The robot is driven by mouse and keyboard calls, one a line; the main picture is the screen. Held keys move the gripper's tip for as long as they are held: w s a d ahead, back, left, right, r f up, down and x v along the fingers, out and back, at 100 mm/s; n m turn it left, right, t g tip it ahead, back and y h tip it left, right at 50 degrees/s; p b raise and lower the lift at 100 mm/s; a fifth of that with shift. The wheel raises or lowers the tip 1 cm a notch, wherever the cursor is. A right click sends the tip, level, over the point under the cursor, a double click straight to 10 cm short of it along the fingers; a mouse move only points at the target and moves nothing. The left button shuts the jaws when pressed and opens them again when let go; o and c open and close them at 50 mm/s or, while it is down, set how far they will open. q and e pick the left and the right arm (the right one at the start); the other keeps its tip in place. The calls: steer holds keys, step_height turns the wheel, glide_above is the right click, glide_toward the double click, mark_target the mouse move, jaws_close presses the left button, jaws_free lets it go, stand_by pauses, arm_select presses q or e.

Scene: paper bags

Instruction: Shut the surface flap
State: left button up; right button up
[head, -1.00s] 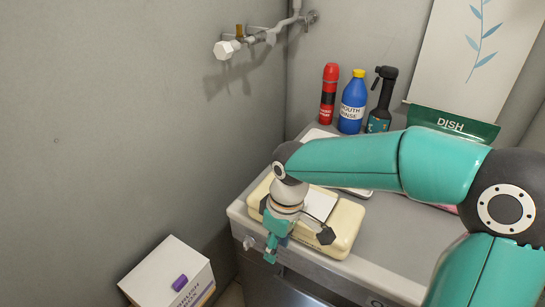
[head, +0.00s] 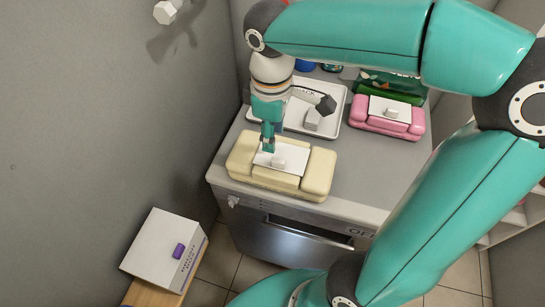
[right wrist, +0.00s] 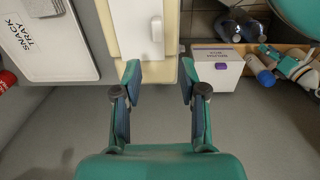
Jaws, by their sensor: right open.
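A cream case (head: 318,172) stands on the grey counter top. A white flap (head: 296,158) with a small white knob (head: 278,163) lies over its middle; I cannot tell whether it is fully down. My right gripper (head: 267,143) points down at the back edge of the flap. In the right wrist view my right gripper (right wrist: 158,80) is open and empty, its fingers just short of the flap (right wrist: 132,25) and the knob (right wrist: 157,28).
A white snack tray (head: 338,95) lies behind the cream case. A pink case (head: 365,122) with its own white flap stands at the back right. A white box (head: 152,248) with a purple handle stands lower left. My right arm crosses the right side.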

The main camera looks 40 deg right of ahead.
mark_target(273, 160)
step_height(273, 160, down, 10)
steer(key=shift+d, duration=0.15)
stand_by(0.3)
jaws_close()
